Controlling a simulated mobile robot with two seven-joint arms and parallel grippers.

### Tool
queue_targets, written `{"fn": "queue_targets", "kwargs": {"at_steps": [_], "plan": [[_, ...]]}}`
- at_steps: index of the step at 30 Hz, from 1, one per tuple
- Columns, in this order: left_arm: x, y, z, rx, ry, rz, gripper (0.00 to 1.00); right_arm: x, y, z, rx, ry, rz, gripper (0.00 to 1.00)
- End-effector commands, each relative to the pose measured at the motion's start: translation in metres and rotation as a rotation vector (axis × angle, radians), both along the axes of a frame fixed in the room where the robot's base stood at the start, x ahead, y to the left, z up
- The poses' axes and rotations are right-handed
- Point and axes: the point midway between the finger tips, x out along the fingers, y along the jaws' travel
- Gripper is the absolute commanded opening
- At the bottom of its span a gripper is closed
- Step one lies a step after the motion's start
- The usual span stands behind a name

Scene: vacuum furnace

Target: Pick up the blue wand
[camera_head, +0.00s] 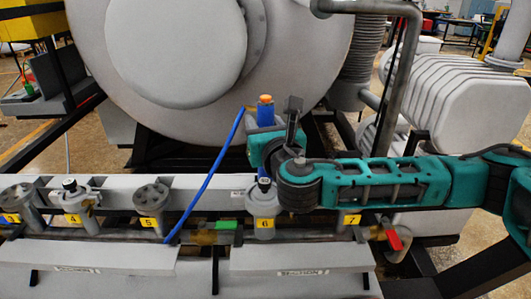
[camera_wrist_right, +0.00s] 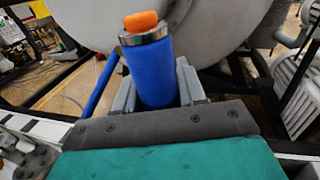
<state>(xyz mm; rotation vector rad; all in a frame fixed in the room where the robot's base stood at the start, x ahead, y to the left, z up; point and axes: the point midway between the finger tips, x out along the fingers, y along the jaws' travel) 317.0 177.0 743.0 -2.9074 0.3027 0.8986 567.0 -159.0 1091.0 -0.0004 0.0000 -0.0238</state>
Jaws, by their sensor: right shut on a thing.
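The blue wand (camera_head: 265,115) is an upright blue cylinder with an orange tip, above the port labelled 6 (camera_head: 263,205). My right gripper (camera_head: 270,140) reaches in from the right and is shut on the wand's body. In the right wrist view the wand (camera_wrist_right: 152,75) stands between the grey fingers of my right gripper (camera_wrist_right: 158,90), with a metal collar under its orange tip. The gripper hides the wand's middle in the head view, and I cannot tell if its lower end sits in the port. My left gripper is not in view.
A blue hose (camera_head: 212,170) curves down to the left of the wand. Several numbered ports line the rail, with a red-handled valve (camera_head: 393,239) at the right. The large grey furnace door (camera_head: 270,60) stands close behind. A grey vertical pipe (camera_head: 398,90) rises at the right.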

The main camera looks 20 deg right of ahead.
Motion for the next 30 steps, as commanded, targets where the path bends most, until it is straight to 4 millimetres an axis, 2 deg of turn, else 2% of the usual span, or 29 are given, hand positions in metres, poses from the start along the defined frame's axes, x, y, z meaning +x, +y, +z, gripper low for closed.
{"fn": "queue_targets", "kwargs": {"at_steps": [1, 11, 24, 30], "plan": [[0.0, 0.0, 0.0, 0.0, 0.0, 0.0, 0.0, 0.0, 0.0, 0.0, 0.0, 0.0, 0.0, 0.31], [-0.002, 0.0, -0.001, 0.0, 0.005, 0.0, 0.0, 0.0, 0.0, 0.0, 0.0, 0.0, 0.0, 0.0], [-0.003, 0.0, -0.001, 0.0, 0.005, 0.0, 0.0, 0.0, 0.0, 0.002, 0.0, -0.002, -0.001, 0.0], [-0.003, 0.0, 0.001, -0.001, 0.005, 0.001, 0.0, 0.0, 0.0, 0.014, 0.001, -0.004, -0.001, 0.0]]}}
